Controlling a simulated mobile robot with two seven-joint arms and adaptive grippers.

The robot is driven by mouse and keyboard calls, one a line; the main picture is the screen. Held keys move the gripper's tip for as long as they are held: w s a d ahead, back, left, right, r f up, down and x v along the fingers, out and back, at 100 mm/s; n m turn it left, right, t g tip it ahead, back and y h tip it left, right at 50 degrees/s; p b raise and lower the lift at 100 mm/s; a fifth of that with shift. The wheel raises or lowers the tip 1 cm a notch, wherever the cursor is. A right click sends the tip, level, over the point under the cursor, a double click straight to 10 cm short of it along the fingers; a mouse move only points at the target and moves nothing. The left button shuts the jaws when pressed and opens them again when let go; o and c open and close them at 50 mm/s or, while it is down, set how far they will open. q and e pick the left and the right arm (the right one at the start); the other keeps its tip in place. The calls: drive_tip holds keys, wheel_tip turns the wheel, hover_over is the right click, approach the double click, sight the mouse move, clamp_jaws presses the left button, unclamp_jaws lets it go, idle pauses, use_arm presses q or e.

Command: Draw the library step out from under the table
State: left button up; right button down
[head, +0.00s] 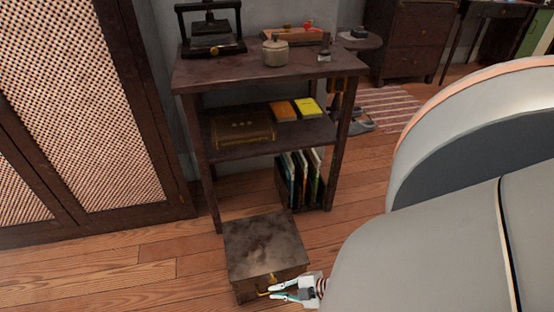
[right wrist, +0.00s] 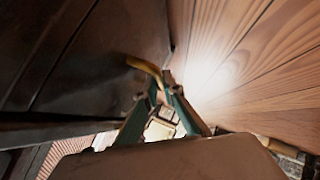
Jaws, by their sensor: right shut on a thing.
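The library step (head: 262,246) is a dark, worn box with a flat top. It stands on the wooden floor at the front of the dark shelf table (head: 262,70), with its far edge close to the table's front legs. A brass handle (head: 268,280) is on its near face. My right gripper (head: 270,290) is shut on the handle, low at the step's near side. In the right wrist view the curved brass handle (right wrist: 147,68) shows at the fingertips, beside the step's dark face (right wrist: 90,55). My left gripper is not in view.
A cabinet with woven panels (head: 90,100) stands at the left. The table holds a small pot (head: 275,52), a black press (head: 212,35), books (head: 285,110) and a file of folders (head: 300,178). Bare floor (head: 120,285) lies left of the step.

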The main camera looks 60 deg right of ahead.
drive_tip(key=shift+s+a+f, duration=0.1)
drive_tip(key=shift+s+a, duration=0.2)
drive_tip(key=shift+a, duration=0.05)
drive_tip(key=c, duration=2.1)
unclamp_jaws()
drive_tip(key=shift+d, duration=0.1)
drive_tip(key=shift+w, duration=0.1)
drive_tip(key=v, duration=1.2)
drive_tip(key=shift+d, duration=0.1)
